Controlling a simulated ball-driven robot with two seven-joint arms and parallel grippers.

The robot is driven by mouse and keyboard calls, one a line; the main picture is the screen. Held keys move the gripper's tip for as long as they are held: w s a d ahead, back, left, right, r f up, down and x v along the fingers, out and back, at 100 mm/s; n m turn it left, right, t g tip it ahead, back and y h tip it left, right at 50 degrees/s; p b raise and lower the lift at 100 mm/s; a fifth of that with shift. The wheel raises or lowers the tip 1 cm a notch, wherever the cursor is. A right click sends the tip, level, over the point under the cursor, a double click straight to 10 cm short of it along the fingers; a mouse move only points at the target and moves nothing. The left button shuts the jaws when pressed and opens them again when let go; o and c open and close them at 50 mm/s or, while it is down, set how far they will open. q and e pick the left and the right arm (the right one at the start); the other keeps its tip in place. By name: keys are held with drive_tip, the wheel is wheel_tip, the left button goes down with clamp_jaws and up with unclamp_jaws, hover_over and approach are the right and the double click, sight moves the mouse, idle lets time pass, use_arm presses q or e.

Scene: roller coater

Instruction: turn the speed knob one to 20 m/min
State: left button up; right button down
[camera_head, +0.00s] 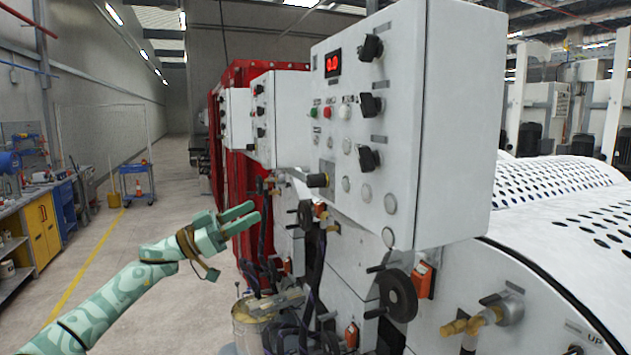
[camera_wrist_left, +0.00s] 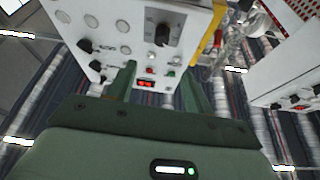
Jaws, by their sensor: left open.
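The white control box (camera_head: 400,130) faces left in the head view. It carries a red display (camera_head: 333,63) that seems to read 0.0. Three black knobs stand in a column: a top knob (camera_head: 370,48), a middle knob (camera_head: 370,105) and a lower knob (camera_head: 368,158). Their labels are too small to read, so I cannot tell which is speed knob one. My left gripper (camera_head: 254,214) is open and empty, to the left of the box and lower than the knobs, apart from them. In the left wrist view a black knob (camera_wrist_left: 162,34) on a grey plate shows beyond the open fingers.
Green, red and white buttons (camera_head: 329,111) sit left of the knobs. A smaller white box (camera_head: 277,118) stands farther back. Below are a black handwheel (camera_head: 398,296), hoses and a bucket (camera_head: 250,325).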

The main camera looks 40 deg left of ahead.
sight(308, 183)
use_arm(q)
drive_tip(key=p+x, duration=0.6)
drive_tip(key=x, duration=0.9)
drive_tip(key=shift+w, duration=0.25)
drive_tip(key=shift+w+d, duration=0.1)
drive_tip(key=shift+w, duration=0.25)
drive_tip(key=shift+s, duration=0.1)
drive_tip(key=shift+c, duration=0.5)
drive_tip(key=c, duration=0.9)
